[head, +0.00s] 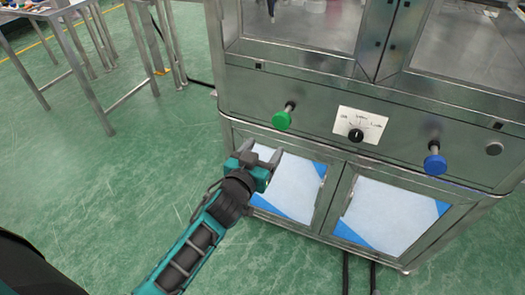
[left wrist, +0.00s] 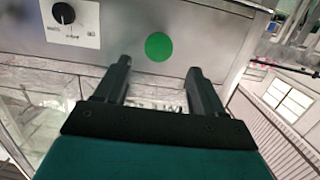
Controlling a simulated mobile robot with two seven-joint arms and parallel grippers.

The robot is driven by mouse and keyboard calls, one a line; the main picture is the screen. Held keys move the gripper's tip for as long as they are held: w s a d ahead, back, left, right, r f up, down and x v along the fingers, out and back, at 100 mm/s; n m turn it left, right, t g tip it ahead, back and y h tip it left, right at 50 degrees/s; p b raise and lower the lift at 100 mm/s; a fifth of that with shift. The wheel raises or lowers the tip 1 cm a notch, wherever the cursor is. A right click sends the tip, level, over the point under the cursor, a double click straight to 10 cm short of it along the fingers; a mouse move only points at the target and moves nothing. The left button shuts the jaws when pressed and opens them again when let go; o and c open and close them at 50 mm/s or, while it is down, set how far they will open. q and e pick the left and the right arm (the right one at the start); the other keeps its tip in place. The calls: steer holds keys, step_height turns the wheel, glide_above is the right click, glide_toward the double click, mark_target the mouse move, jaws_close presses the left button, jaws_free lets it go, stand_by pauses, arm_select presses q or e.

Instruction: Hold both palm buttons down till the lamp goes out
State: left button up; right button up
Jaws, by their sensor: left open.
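A green palm button (head: 282,120) sticks out on a stem from the machine's steel front, left of the dial. A blue palm button (head: 434,164) sticks out the same way on the right. My left gripper (head: 262,154) is open and empty, below and a little left of the green button in the head view, apart from it. In the left wrist view the green button (left wrist: 159,46) shows as a round disc beyond and between the two open fingers (left wrist: 157,75). A small grey round part (head: 494,148), perhaps the lamp, is right of the blue button and looks unlit. My right gripper is not visible.
A dial (head: 356,134) on a white plate sits between the buttons. Framed lower doors (head: 383,214) with white and blue panels are below the button panel. A metal table (head: 75,50) stands at the back left. The green floor (head: 120,170) on the left is clear.

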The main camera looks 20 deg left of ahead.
mark_target(281, 122)
arm_select(q)
steer(key=shift+o, duration=1.3)
steer(key=shift+d+r+m, duration=0.1)
steer(key=shift+m, duration=0.2)
step_height(281, 122, up, 4)
steer(key=w+d+m+g, duration=0.2)
steer(key=d+m, duration=0.1)
steer(key=m, duration=2)
steer(key=w+a+f+m, duration=0.1)
steer(key=w+m, duration=0.2)
steer(key=m, duration=0.1)
steer(key=w+a+f+m+y, duration=0.1)
steer(key=w+f+m, duration=0.1)
steer(key=m, duration=0.3)
steer(key=w+a+f+m, duration=0.1)
steer(key=w+m, duration=0.4)
steer(key=shift+w+f+g, duration=0.1)
steer(key=shift+f+g, duration=0.1)
steer(key=shift+g, duration=0.2)
